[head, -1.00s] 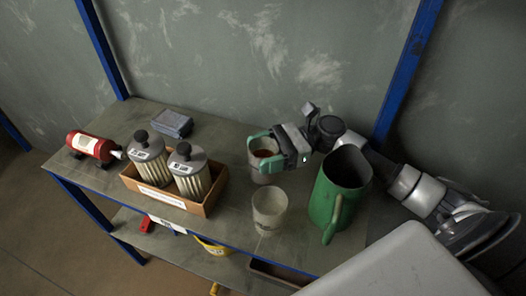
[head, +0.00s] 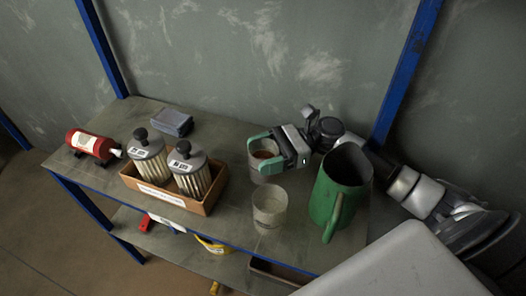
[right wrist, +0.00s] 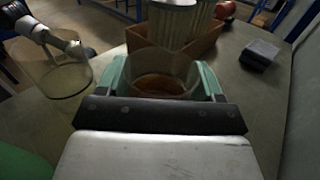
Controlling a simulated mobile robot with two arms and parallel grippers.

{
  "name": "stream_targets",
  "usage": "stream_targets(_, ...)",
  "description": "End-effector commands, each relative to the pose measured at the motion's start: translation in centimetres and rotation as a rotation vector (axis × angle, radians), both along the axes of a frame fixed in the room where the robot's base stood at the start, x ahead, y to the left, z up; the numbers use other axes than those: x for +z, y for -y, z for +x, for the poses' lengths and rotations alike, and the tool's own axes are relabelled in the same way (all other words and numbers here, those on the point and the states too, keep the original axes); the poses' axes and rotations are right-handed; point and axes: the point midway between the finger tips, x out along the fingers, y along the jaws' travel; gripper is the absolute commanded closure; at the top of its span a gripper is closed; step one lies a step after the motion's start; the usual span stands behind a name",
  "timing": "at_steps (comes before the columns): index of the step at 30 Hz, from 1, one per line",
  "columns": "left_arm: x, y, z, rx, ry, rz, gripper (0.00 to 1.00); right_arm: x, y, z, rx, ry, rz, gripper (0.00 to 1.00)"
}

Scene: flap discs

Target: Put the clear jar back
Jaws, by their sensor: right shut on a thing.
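A clear jar (head: 262,179) with reddish-brown contents is between the green fingers of my right gripper (head: 254,156), near the middle of the bench top. The right wrist view shows this jar (right wrist: 160,66) from above, open at the top, with a finger against each side. My right gripper is shut on it. The jar looks upright; I cannot tell whether its base touches the bench. A second clear, empty-looking jar (head: 270,212) stands in front of it near the bench edge.
A green jug (head: 325,195) stands close on the right. A cardboard box (head: 203,207) with two lidded filter canisters (head: 150,165) stands to the left. Bare bench (head: 222,140) lies between box and held jar.

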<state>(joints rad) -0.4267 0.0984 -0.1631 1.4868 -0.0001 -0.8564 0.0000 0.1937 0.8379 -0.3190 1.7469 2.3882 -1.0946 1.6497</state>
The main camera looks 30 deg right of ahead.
Motion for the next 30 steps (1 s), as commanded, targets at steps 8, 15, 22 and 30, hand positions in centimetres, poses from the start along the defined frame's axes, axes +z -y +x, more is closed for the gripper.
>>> stream_targets(8,0.4,0.0,0.2,0.001,0.008,-0.002,0.08,-0.2,0.0,0.0,0.000,0.000,0.001,0.12)
stream_targets(15,0.3,0.0,0.1,0.001,0.004,0.000,0.08,-0.2,0.0,0.0,0.000,0.000,0.000,0.04)
stream_targets(22,0.2,-0.1,-0.1,0.001,0.000,0.001,0.08,-0.3,0.0,0.0,0.000,-0.001,-0.001,0.04)
stream_targets(30,0.5,0.0,-0.3,0.001,-0.005,0.000,0.08,1.0,0.0,0.0,0.000,0.002,-0.002,0.04)
